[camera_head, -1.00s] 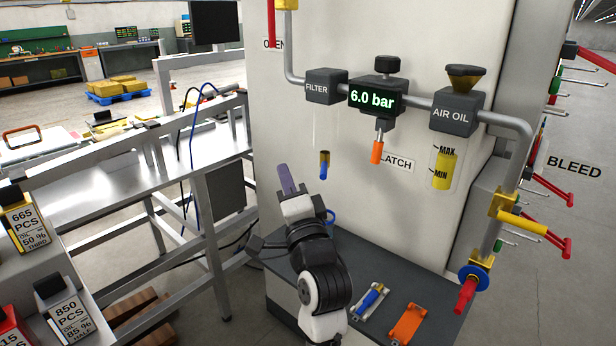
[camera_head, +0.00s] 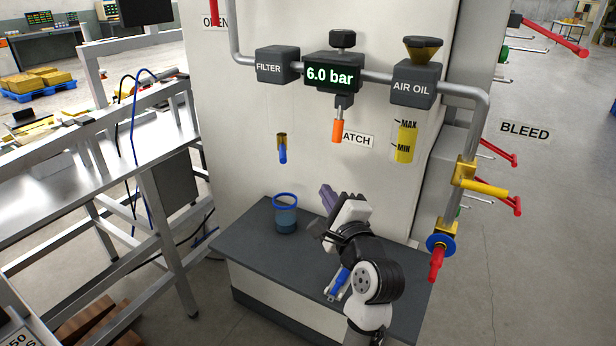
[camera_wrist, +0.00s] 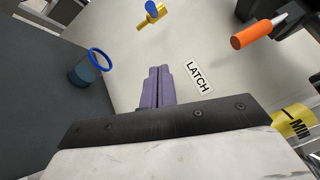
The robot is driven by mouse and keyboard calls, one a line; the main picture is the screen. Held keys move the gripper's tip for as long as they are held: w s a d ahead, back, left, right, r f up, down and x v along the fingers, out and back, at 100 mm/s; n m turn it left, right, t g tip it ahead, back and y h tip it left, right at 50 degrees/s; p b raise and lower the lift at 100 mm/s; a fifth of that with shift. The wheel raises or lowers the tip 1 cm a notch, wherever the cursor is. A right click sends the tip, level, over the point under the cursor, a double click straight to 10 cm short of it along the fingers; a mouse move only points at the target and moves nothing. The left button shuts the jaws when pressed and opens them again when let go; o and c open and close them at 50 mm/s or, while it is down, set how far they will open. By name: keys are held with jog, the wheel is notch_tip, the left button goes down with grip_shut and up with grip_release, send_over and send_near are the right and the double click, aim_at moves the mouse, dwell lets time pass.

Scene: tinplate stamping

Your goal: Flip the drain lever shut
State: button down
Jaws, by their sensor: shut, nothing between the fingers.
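The drain lever (camera_head: 282,150) is likely the small brass piece with a blue handle below the box marked FILTER (camera_head: 277,65). Its blue handle points straight down. In the wrist view the brass and blue lever (camera_wrist: 152,14) shows at the top edge. A dark cup with a blue rim (camera_head: 286,215) stands on the grey ledge below it, and shows at left in the wrist view (camera_wrist: 85,70). My gripper (camera_head: 328,196) has purple fingers closed together, empty, right of the cup and below the lever, apart from both. The fingers (camera_wrist: 157,86) also show in the wrist view.
An orange-handled lever (camera_head: 338,131) hangs beside the LATCH label (camera_head: 357,140). A pipe with yellow (camera_head: 485,188) and red (camera_head: 437,264) handles runs down the right. The grey ledge (camera_head: 245,245) has free room at left. A metal bench frame (camera_head: 150,220) stands left.

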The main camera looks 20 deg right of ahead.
aim_at(283, 154)
jog(key=w+a+r+p, duration=0.2)
jog(key=w+a+p, duration=0.1)
jog(key=w, duration=0.7)
jog(key=shift+w+r+p, duration=0.15)
jog(key=shift+w+p, duration=0.1)
jog(key=shift+p, duration=0.25)
jog(key=shift+a, duration=0.1)
